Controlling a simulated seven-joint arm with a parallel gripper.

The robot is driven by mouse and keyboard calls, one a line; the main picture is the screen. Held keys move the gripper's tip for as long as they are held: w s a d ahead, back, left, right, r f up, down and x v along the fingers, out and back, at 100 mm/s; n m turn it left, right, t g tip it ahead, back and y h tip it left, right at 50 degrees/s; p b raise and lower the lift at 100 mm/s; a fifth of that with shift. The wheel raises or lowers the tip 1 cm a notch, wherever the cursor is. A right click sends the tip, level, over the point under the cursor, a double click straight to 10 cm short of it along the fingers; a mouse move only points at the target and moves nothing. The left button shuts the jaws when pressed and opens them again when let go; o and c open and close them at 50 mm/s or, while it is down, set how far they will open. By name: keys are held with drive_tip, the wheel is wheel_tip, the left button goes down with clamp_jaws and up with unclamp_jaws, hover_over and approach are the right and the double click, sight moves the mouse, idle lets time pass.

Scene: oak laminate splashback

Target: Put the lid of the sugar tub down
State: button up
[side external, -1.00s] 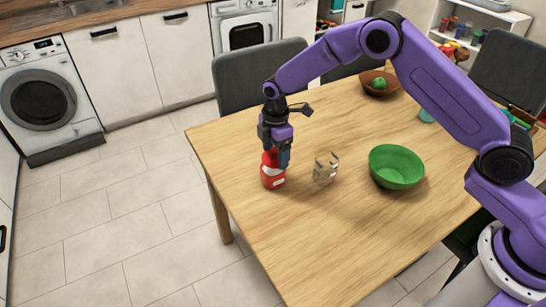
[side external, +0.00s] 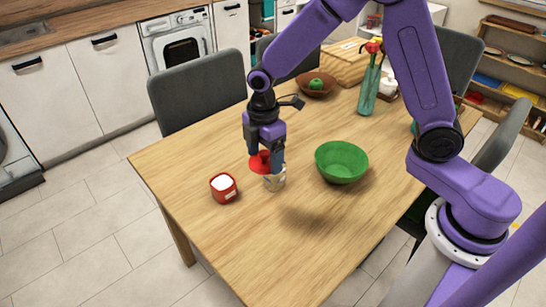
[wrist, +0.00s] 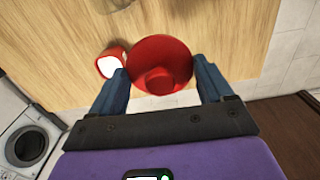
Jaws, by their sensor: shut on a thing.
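The sugar tub (side external: 223,190) is a small red tub with a pale label, standing upright and open on the table with white contents showing. Its red lid (side external: 260,162) is between the fingers of my gripper (side external: 265,160), right of the tub and above the table. In the wrist view the round lid (wrist: 160,52), with its knob, fills the gap between the two blue fingers of my gripper (wrist: 163,84). The tub (wrist: 112,52) also shows there, left of the lid and apart from it.
A small clear or metallic holder (side external: 277,183) stands just below the lid in the side view, partly hidden. A green bowl (side external: 341,163) is right of it. A brown bowl with a green fruit (side external: 316,86) and a teal bottle (side external: 368,92) stand farther back. The table's front is bare.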

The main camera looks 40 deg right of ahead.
drive_tip(key=s+d+f+m, duration=0.25)
drive_tip(key=d+m, duration=0.65)
drive_tip(key=d, duration=0.6)
drive_tip(key=s+d+f+m, duration=0.1)
drive_tip(key=d+f+m, duration=0.2)
drive_tip(key=d+m, duration=0.9)
drive_tip(key=n, duration=0.3)
hover_over(321, 144)
drive_tip(key=s, duration=0.1)
drive_tip(key=f, duration=0.8)
drive_tip(key=shift+s+a, duration=0.1)
drive_tip(key=shift+a, duration=0.15)
drive_tip(key=shift+w+d+f, duration=0.15)
drive_tip(key=shift+w+f, duration=0.3)
drive_tip(key=shift+f, duration=0.15)
drive_tip(key=shift+w+f, duration=0.15)
drive_tip(key=shift+f, duration=1.55)
